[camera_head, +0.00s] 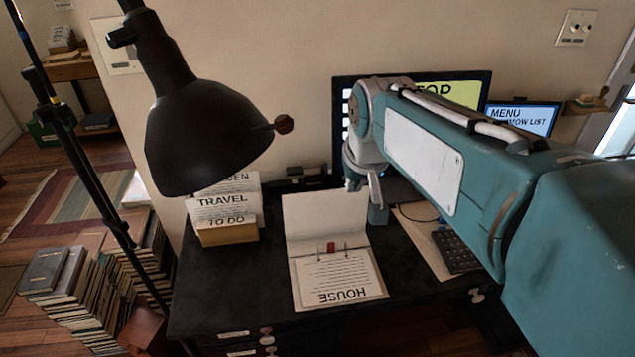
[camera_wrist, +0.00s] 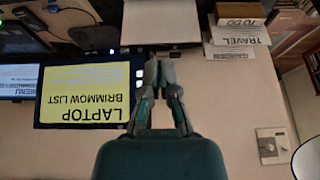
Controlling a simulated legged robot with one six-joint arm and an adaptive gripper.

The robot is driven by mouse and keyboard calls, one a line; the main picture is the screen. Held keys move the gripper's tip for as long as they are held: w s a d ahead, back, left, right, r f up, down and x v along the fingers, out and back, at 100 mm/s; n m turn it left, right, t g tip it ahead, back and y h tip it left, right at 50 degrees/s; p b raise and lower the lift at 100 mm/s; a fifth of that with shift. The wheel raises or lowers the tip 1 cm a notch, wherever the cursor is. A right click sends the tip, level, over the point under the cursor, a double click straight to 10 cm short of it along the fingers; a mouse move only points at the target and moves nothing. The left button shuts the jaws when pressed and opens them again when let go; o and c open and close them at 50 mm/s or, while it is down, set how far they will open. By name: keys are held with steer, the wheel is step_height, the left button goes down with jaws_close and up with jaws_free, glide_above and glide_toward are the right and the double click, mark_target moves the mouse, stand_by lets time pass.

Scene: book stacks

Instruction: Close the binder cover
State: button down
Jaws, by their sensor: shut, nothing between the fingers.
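The binder lies open on the dark desk in the head view. Its printed page (camera_head: 335,281), headed HOUSE upside down, is nearest the front, with metal rings at the hinge. Its blank white cover (camera_head: 322,217) extends toward the wall; I cannot tell whether it lies flat or is slightly raised. My gripper (camera_head: 377,207) is beside the cover's far right corner, partly hidden by my arm. In the wrist view, my gripper (camera_wrist: 158,64) is shut and empty, its fingertips just short of the white cover (camera_wrist: 160,22) in the picture; contact cannot be told.
A black lamp (camera_head: 205,140) hangs over the desk's left side. A card box (camera_head: 228,235) with TRAVEL and TO DO cards stands left of the binder. A monitor (camera_head: 480,95) is behind my arm, and a keyboard (camera_head: 457,250) lies right. Bare desk (camera_head: 250,285) separates box and binder.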

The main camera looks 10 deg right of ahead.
steer(key=w+a+f+g, duration=0.1)
steer(key=w+f, duration=0.5)
steer(key=w, duration=0.7)
steer(key=w+f, duration=0.5)
steer(key=w, duration=0.8)
step_height(320, 180, down, 10)
steer(key=s, duration=0.1)
steer(key=shift+a+r, duration=0.15)
steer(key=shift+s, duration=0.1)
